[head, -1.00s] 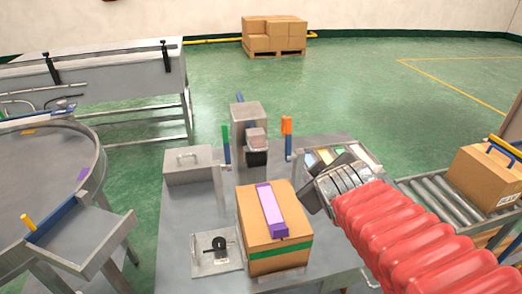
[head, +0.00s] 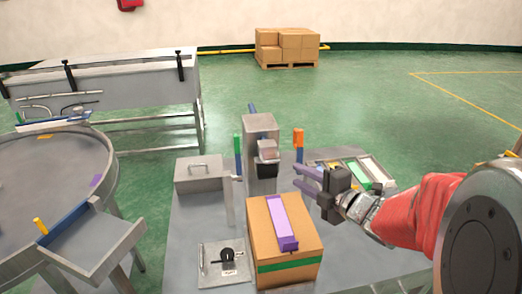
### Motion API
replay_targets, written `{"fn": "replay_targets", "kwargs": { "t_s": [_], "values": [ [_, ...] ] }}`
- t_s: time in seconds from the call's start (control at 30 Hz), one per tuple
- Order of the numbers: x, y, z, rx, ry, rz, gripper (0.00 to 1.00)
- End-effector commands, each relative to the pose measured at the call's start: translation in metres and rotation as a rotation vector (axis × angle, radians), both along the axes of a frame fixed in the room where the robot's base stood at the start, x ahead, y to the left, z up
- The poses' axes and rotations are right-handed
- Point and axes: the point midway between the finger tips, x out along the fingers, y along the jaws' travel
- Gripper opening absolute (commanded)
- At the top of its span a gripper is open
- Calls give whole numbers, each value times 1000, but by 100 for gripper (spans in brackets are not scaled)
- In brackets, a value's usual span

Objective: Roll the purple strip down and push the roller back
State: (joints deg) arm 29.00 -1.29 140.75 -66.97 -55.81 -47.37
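The purple strip (head: 279,216) lies lengthwise along the top of a cardboard box (head: 309,231) on the grey table. A darker purple piece sits across its near end; I cannot tell whether this is the roller. A green band crosses the box's near face. My gripper (head: 299,178) is right of the strip's far end, apart from it, with its fingers pointing left. The two fingers are spread and nothing shows between them.
A grey press (head: 260,140) with green and orange handles stands behind the box. A lidded metal case (head: 200,175) and a plate with a black knob (head: 222,262) are left. A tray of coloured pieces (head: 352,172) lies behind my gripper. Bare table (head: 350,255) shows right.

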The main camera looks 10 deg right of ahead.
Motion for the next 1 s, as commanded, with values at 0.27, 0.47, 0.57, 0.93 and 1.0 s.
{"fn": "replay_targets", "kwargs": {
  "t_s": [0.27,0.47,0.57,0.93,1.0],
  "values": [
    [-1,2,0,-1,-7,15,29],
    [1,3,-1,-1,-6,15,29],
    [6,5,-2,0,-6,17,29],
    [48,24,-13,-1,-5,17,29],
    [57,27,-15,0,-5,16,29]
  ]
}}
